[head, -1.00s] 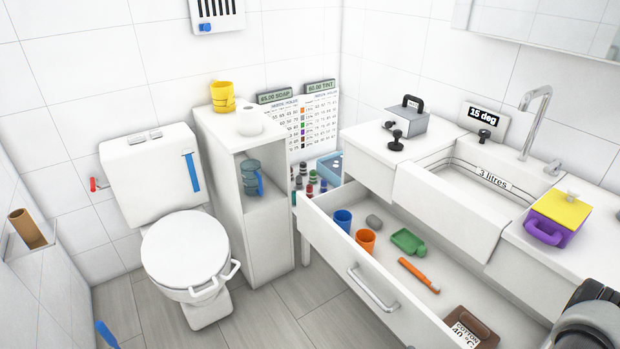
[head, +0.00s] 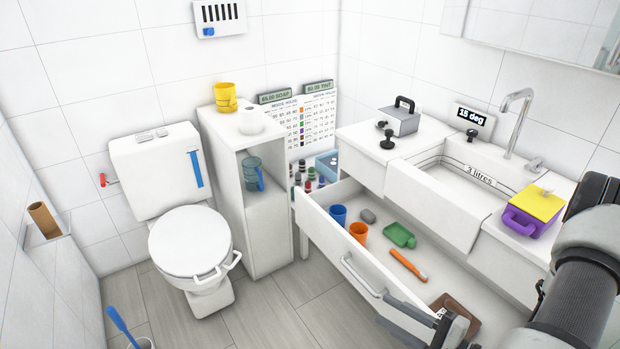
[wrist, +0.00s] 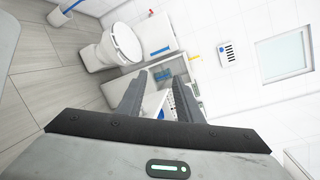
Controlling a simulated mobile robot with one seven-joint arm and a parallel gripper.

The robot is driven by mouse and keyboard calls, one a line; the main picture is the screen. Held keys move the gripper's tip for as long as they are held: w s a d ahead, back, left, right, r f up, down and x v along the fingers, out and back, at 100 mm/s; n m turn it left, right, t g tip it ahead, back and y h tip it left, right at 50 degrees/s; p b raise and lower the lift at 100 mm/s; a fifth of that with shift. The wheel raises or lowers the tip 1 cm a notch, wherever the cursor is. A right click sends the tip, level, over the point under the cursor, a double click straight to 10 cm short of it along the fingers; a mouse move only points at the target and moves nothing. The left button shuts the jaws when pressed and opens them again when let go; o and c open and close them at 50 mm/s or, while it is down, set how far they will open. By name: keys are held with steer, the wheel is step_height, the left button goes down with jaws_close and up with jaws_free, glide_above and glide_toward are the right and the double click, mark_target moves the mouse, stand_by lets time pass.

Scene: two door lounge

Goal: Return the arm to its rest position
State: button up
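My gripper (wrist: 159,78) shows in the wrist view with its two dark fingers spread apart and nothing held between them. The fingers point toward the toilet and the shelf wall. In the head view my arm comes in from the lower right, and part of my gripper shows low, in front of the open drawer (head: 332,238). Its fingertips are hard to make out there. My arm hides part of the counter's right end and the drawer's near end.
The open drawer juts into the room, holding a blue cup (head: 339,215), an orange cup (head: 358,232), a green dish (head: 400,235) and a brown box (head: 462,312). A purple container (head: 530,219) stands on the counter near my arm. The toilet (head: 190,245) is left; floor between is clear.

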steer(key=s+a+r+n+g+h+p, duration=0.1)
steer(key=s+a+r+n+g+p, duration=0.2)
steer(key=r, duration=0.5)
steer(key=s+a+r+n+g+p, duration=0.1)
steer(key=a+r+n+g+p, duration=0.15)
steer(key=r+n+g, duration=0.35)
steer(key=s+a+r+n+g+h+p, duration=0.1)
steer(key=s+a+r+n+g+p, duration=0.2)
steer(key=r, duration=0.6)
steer(key=s+d+r+n+t+h+p, duration=0.1)
steer(key=r+h, duration=0.4)
steer(key=r, duration=0.5)
steer(key=d+r+n+t+h+p, duration=0.2)
steer(key=d+r+t+h+p, duration=0.1)
steer(key=r, duration=0.8)
steer(key=shift+s+d+r+t+h+p, duration=0.25)
steer(key=shift+s+t+h+p, duration=0.15)
steer(key=shift+t+h+p, duration=0.6)
